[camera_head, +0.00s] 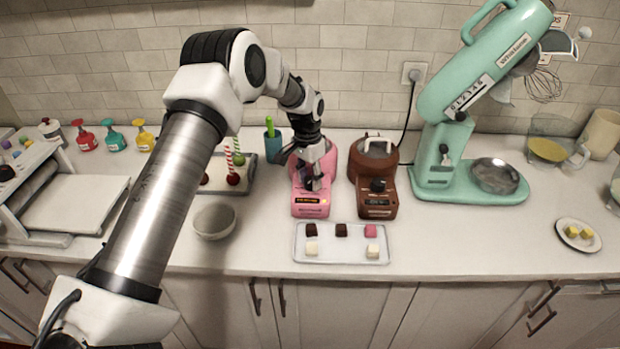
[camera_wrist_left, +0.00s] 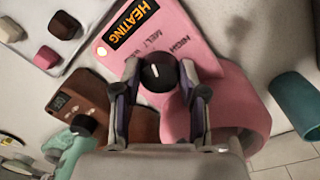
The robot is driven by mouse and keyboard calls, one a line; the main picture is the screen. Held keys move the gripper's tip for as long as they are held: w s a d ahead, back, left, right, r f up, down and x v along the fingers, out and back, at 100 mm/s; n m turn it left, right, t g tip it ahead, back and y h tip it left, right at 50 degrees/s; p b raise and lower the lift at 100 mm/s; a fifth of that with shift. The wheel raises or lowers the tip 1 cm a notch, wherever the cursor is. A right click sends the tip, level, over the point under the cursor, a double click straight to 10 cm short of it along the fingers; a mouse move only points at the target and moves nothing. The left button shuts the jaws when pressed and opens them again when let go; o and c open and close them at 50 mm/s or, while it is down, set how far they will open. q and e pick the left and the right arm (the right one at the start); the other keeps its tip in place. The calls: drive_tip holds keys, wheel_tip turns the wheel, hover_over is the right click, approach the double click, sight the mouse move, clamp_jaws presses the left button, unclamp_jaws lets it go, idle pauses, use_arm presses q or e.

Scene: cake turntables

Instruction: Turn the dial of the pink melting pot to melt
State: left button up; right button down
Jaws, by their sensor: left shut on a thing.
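The pink melting pot (camera_head: 310,205) stands on the counter left of the brown one, with my left gripper (camera_head: 314,184) over its front. In the left wrist view the pink pot (camera_wrist_left: 200,40) shows a lit orange display (camera_wrist_left: 132,22) reading "HEATING". Its black dial (camera_wrist_left: 160,72) has a white mark and sits between the fingers of my left gripper (camera_wrist_left: 158,85), which is shut on it. The words "HIGH" and "MELT" are printed beside the dial, partly hard to read. My right gripper is not in view.
The brown melting pot (camera_head: 376,205) stands close on the right, with the mint mixer (camera_head: 440,160) beyond it. A white tray (camera_head: 300,258) with several cubes lies in front. A grey bowl (camera_head: 214,222) stands to the left.

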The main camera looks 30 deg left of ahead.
sight(308, 178)
use_arm(q)
drive_tip(key=shift+r, duration=0.1)
idle(0.3)
drive_tip(key=o, duration=1.1)
drive_tip(key=shift+o, duration=0.2)
wheel_tip(308, 178, up, 12)
drive_tip(key=shift+a, duration=0.4)
drive_tip(key=shift+w, duration=0.1)
